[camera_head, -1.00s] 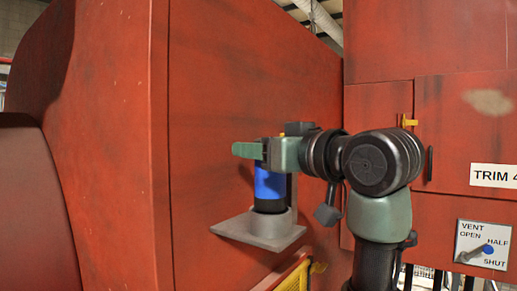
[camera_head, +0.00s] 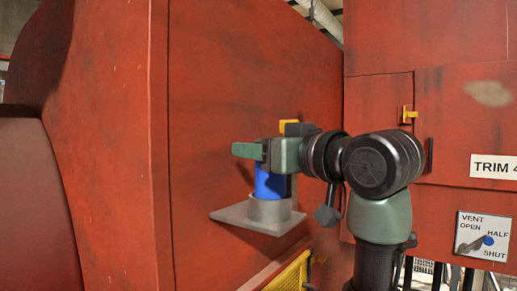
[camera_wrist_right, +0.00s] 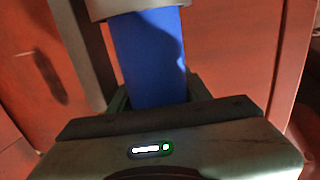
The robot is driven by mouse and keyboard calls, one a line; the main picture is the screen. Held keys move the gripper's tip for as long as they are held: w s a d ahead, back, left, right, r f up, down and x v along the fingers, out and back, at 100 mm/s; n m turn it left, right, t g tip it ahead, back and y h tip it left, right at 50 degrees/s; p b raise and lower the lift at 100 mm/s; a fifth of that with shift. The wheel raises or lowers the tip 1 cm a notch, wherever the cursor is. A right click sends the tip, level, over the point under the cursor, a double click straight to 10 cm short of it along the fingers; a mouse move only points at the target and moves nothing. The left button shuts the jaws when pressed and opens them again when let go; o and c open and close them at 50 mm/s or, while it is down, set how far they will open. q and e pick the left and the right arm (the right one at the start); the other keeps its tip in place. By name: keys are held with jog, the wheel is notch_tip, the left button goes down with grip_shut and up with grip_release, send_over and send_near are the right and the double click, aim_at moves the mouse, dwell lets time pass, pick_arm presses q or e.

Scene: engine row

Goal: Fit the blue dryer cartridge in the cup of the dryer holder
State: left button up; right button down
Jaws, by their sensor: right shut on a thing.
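The blue dryer cartridge (camera_head: 270,183) stands upright with its lower end inside the grey cup (camera_head: 270,209) of the dryer holder (camera_head: 240,216), a bracket on the red wall. My right gripper (camera_head: 264,152) is shut on the upper part of the cartridge. In the right wrist view the blue cartridge (camera_wrist_right: 150,60) runs from the jaws into the rim of the cup (camera_wrist_right: 125,10). The cup hides the cartridge's black lower end, so I cannot tell whether it touches the bottom. My left gripper is not in view.
A yellow piece (camera_head: 288,126) shows just behind my right gripper, by the holder's upright. A yellow mesh guard (camera_head: 290,274) stands below the holder. At the right are a yellow latch (camera_head: 409,115) and a vent knob panel (camera_head: 484,240). The wall left of the holder is clear.

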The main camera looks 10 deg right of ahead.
jog(key=shift+f+b, duration=0.5)
jog(key=shift+f, duration=0.15)
jog(key=c, duration=0.6)
grip_release()
jog(key=shift+s+a+r, duration=0.1)
jog(key=shift+s+a, duration=0.05)
